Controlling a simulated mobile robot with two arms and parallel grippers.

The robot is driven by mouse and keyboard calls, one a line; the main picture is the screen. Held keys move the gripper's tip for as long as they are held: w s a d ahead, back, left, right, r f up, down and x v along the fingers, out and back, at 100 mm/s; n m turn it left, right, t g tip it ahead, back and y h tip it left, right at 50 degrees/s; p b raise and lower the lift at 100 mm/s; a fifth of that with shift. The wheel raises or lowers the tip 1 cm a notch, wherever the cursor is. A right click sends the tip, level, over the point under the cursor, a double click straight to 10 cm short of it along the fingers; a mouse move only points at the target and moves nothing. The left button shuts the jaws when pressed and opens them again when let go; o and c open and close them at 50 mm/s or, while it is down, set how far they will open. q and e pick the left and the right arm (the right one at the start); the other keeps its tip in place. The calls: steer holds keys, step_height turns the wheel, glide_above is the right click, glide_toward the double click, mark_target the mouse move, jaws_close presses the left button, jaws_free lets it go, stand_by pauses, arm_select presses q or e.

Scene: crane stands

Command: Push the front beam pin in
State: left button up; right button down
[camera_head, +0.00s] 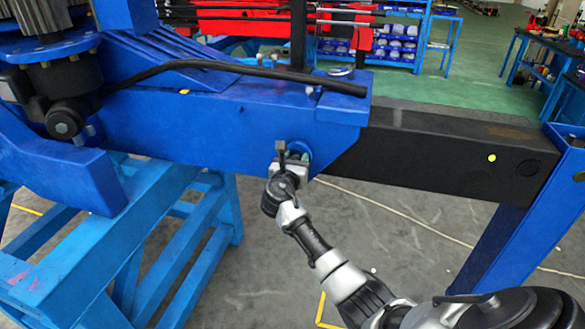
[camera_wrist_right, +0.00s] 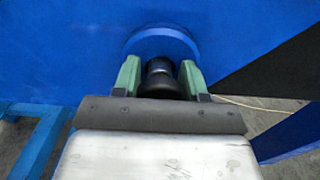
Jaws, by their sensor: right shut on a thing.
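The blue crane beam (camera_head: 215,115) runs across the head view, with a black inner beam (camera_head: 430,150) coming out of its right end. The front beam pin (camera_wrist_right: 160,78) is a dark, round-headed pin at a round blue boss (camera_wrist_right: 160,45) on the beam's side. My right gripper (camera_wrist_right: 158,80) is shut on the pin, with one green finger on each side of it. In the head view my right gripper (camera_head: 291,160) is against the beam near its right end and hides most of the pin. How deep the pin sits cannot be told. My left gripper is not in view.
A blue stand (camera_head: 150,230) supports the beam at the left, and a blue post (camera_head: 525,215) stands at the right end. A black hose (camera_head: 230,70) lies along the beam top. Shelves with bins (camera_head: 395,45) stand behind. Grey floor is free below the beam.

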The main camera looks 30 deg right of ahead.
steer(key=shift+r, duration=0.15)
steer(key=c, duration=1)
jaws_free()
steer(key=shift+d, duration=0.1)
steer(key=o, duration=0.4)
steer(key=shift+w+d+f, duration=0.1)
steer(key=shift+w+f, duration=0.05)
steer(key=shift+f, duration=0.05)
steer(key=v, duration=1.1)
